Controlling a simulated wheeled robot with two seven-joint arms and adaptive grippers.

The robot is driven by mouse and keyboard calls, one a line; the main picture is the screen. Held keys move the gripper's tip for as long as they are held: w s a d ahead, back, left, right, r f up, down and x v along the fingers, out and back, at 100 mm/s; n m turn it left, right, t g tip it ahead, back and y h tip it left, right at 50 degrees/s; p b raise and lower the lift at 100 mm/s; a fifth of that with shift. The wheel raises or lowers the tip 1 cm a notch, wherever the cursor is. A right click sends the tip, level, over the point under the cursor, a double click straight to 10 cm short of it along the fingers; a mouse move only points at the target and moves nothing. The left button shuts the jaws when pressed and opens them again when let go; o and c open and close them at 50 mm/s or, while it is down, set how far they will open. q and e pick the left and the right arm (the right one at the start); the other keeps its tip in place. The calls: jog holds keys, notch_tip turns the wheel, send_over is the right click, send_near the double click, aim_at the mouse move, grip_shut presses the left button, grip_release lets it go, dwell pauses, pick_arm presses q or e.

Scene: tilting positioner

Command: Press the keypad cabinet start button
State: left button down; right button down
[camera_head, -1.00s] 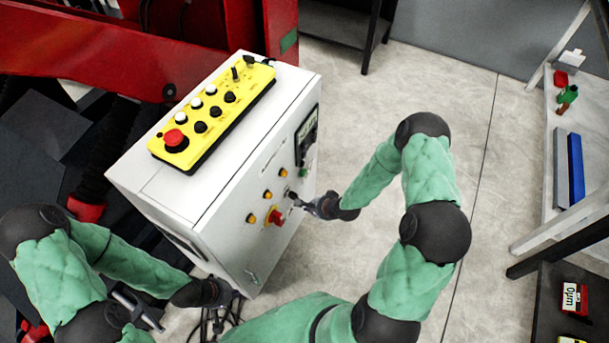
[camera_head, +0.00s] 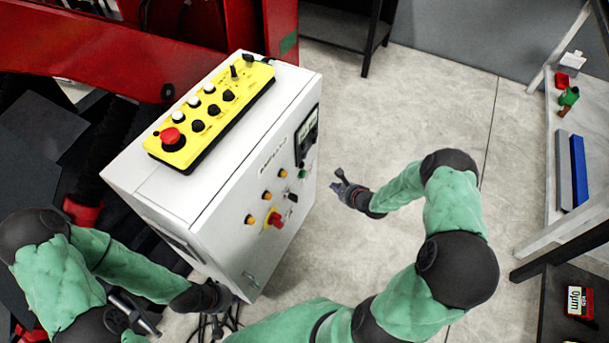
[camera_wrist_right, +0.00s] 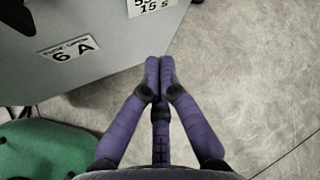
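The white cabinet (camera_head: 215,215) stands left of centre in the head view. Which one is the start button is not labelled readably. My right gripper (camera_head: 339,182) is off the panel, to its right, with a gap over the floor. In the wrist view its purple fingers (camera_wrist_right: 160,64) are together and empty. My left gripper (camera_head: 222,298) is low beside the cabinet's bottom corner; its fingers are unclear.
A yellow control box (camera_head: 215,115) with a red mushroom button (camera_head: 170,137) lies on the cabinet's top. The wrist view shows a grey face with a "6 A" label (camera_wrist_right: 72,49). A shelf (camera_head: 553,190) stands at the right. Floor between is clear.

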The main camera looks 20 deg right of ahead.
aim_at(304, 174)
jog(key=w+a+b, duration=0.3)
jog(key=w+a, duration=0.2)
jog(key=w, duration=0.2)
jog(key=shift+a, duration=0.2)
dwell(0.4)
jog(key=shift+a, duration=0.1)
dwell(1.3)
jog(key=shift+w+a, duration=0.2)
jog(key=shift+w, duration=0.1)
jog(key=shift+w+a, duration=0.25)
jog(key=shift+w, duration=0.1)
dwell(0.8)
jog(key=shift+s, duration=0.1)
jog(key=shift+s+d+p, duration=0.35)
jog(key=shift+s+d, duration=0.2)
jog(key=shift+s, duration=0.05)
dwell(0.3)
